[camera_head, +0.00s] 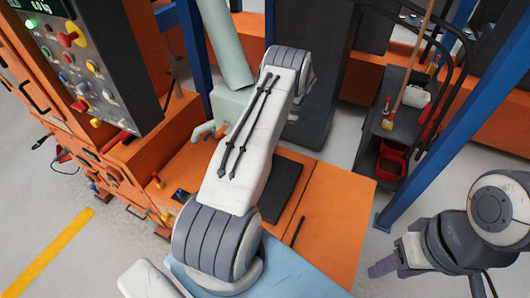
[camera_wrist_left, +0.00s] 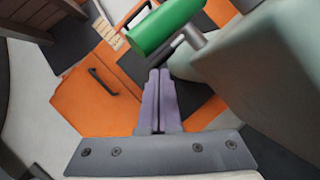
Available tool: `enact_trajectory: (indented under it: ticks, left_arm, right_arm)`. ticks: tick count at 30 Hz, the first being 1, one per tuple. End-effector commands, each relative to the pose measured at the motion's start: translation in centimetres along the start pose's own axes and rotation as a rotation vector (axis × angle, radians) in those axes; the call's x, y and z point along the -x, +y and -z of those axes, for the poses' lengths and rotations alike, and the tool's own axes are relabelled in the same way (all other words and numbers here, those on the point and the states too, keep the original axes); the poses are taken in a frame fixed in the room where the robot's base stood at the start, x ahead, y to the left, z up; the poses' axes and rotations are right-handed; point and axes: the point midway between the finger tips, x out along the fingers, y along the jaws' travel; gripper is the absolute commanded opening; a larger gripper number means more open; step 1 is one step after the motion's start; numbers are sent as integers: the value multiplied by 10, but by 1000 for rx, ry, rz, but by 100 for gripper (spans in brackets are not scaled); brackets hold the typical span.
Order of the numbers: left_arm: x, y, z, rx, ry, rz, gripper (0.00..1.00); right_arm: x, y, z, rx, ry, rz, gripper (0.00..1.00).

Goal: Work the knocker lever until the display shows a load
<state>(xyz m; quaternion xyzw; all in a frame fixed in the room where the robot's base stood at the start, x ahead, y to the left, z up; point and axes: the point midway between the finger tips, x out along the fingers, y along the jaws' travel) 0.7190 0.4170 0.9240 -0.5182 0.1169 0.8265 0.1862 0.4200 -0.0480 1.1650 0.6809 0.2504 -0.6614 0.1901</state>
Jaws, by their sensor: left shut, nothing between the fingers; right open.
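The display (camera_head: 38,7) is at the top left edge of the head view, above a grey control panel; its text is cut off and too small to read. In the left wrist view a green cylindrical grip (camera_wrist_left: 165,25) on a grey metal rod, perhaps the knocker lever, lies just beyond my left gripper (camera_wrist_left: 159,72). The purple fingers of the left gripper are shut together and empty, their tips below the green grip. My left arm hides this gripper and the grip in the head view. My right gripper (camera_head: 383,267) is open and empty at the lower right.
A pale green chute (camera_head: 223,42) and housing stand behind my left arm; a grey-green body (camera_wrist_left: 260,80) fills the right of the wrist view. Orange panels (camera_head: 340,215) lie below. A blue post (camera_head: 435,140) and a dark shelf (camera_head: 385,130) stand right. Grey floor is clear beside the right gripper.

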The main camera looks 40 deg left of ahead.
Motion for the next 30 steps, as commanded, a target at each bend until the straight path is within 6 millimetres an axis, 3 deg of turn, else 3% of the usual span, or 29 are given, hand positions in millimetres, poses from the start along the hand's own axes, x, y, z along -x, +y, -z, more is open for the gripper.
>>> enact_trajectory:
  ticks: [9, 25, 30]
  left_arm:
    - [-38, 0, 0, 1, -1, -2, 0]
    - [-47, 0, -1, 1, -1, -1, 0]
    - [-57, 0, 4, 1, -1, -2, 0]
  right_arm:
    - [-5, 0, 0, 0, 0, 0, 50]
    - [-6, 0, 0, 0, 0, 0, 50]
    - [-16, 1, -1, 0, 0, 0, 50]
